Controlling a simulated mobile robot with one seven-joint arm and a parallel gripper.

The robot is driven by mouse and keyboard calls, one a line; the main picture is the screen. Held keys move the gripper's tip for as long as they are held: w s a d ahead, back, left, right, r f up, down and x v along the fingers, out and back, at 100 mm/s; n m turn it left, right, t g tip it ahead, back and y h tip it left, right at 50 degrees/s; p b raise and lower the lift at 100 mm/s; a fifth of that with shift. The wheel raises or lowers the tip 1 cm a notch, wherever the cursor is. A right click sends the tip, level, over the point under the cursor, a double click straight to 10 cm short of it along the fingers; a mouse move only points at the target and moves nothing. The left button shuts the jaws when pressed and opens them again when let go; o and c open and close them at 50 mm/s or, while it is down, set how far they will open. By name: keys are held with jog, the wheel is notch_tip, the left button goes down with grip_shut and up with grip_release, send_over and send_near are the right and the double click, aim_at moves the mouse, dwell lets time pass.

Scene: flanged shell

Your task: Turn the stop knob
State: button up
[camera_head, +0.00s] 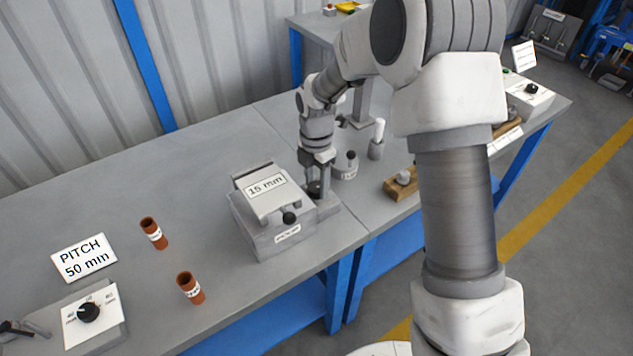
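Several black knobs show, and none has a readable "stop" label. One black knob (289,217) is on the front of a grey box (270,238) with a "15 mm" plate. Another black knob (88,312) sits on a white dial plate at the lower left. A third black knob (531,88) is on a white box at the far right. My gripper (316,182) points down just right of the grey box, close to a dark round part on a grey stand. The fingertips are small and partly hidden, so I cannot tell whether they touch it.
Small grey parts (346,165) and a wooden block (401,184) are right of my gripper. The table (150,190) is bare behind the tubes.

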grip_shut()
jog(key=shift+m, duration=0.3)
jog(key=m+p, duration=0.1)
jog(key=m, duration=0.2)
jog(key=shift+r+m, duration=0.1)
jog(key=shift+m, duration=0.2)
jog(key=m, duration=0.9)
jog(key=shift+m+p, duration=0.3)
jog(key=shift+m, duration=1.4)
